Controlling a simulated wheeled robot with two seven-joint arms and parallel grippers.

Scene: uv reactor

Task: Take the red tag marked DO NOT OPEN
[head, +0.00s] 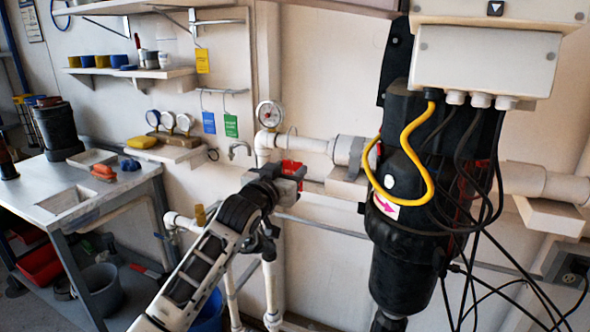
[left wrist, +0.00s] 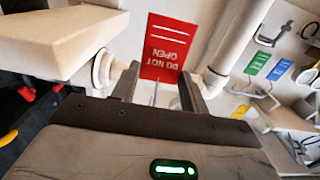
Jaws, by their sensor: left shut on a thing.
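The red tag (left wrist: 168,45) marked DO NOT OPEN shows in the left wrist view, its white lettering upside down. It stands between the two fingers of my left gripper (left wrist: 158,84), which is shut on it. In the head view my left gripper (head: 287,180) is in front of the white pipework, and part of the red tag (head: 291,167) shows beside its fingers. The fingers hide the rest of the tag there. I cannot tell whether the tag still touches a hook or a pipe. My right gripper is not in view.
A black reactor vessel (head: 402,230) with hanging cables stands to the right of my gripper. A pressure gauge (head: 269,113) and white pipe (head: 306,144) are just behind. Blue (head: 209,122), green (head: 231,125) and yellow (head: 202,60) tags hang on the wall. A workbench (head: 100,205) is at left.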

